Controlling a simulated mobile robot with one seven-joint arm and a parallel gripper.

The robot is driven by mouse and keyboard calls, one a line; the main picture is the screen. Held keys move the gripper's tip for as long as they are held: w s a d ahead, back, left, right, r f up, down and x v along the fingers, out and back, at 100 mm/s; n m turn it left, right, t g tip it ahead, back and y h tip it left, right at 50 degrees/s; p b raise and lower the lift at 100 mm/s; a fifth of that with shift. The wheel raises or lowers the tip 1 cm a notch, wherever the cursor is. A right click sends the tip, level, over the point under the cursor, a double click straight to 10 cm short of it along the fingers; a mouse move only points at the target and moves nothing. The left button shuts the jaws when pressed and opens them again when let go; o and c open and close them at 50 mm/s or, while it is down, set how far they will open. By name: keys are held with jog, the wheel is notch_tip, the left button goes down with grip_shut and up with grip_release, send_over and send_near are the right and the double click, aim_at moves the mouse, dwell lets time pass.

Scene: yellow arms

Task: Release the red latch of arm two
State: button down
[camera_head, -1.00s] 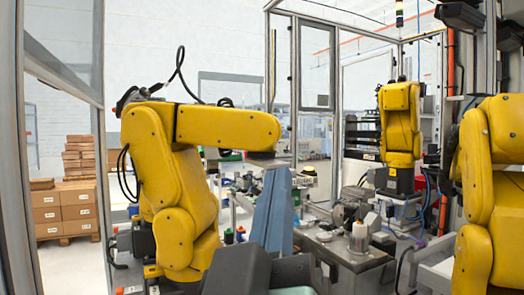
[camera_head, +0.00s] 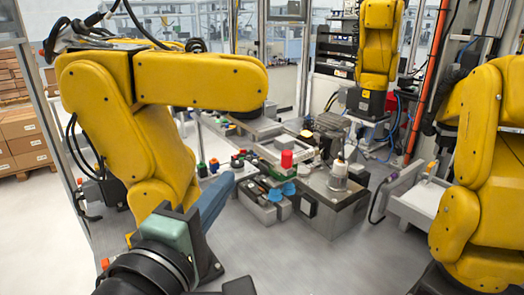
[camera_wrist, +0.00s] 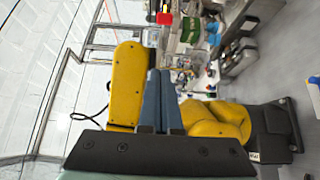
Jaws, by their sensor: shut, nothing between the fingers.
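Three yellow arms show in the head view: a near one at left (camera_head: 165,85), one at the back (camera_head: 378,40) and one at right (camera_head: 490,170). I cannot tell which is arm two. A red cap-like part (camera_head: 287,158) stands on the central workbench; a red part also shows in the wrist view (camera_wrist: 163,19). A small orange-red part (camera_head: 105,263) is near the left arm's base. I cannot tell which, if any, is the latch. My gripper (camera_head: 228,180) has blue fingers, closed together and empty in the wrist view (camera_wrist: 160,75), in front of a yellow arm.
The central workbench (camera_head: 330,210) carries fixtures, blue round parts (camera_head: 282,192) and a pale bottle-like part (camera_head: 339,170). Cardboard boxes (camera_head: 20,140) stand at far left. A white tray (camera_head: 420,200) is at right. Grey floor is clear in front of the bench.

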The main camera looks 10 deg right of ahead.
jog(key=p+x, duration=0.3)
jog(key=x, duration=0.7)
jog(key=s+d+p, duration=0.1)
jog(key=s+d, duration=0.1)
jog(key=s, duration=0.1)
jog(key=shift+d, duration=0.3)
jog(key=shift+d+p, duration=0.1)
jog(key=shift+p, duration=0.35)
jog(key=shift+s+d+r+n+t+y+p, duration=0.1)
jog(key=shift+s+n+t+y+p, duration=0.25)
jog(key=shift+y, duration=0.35)
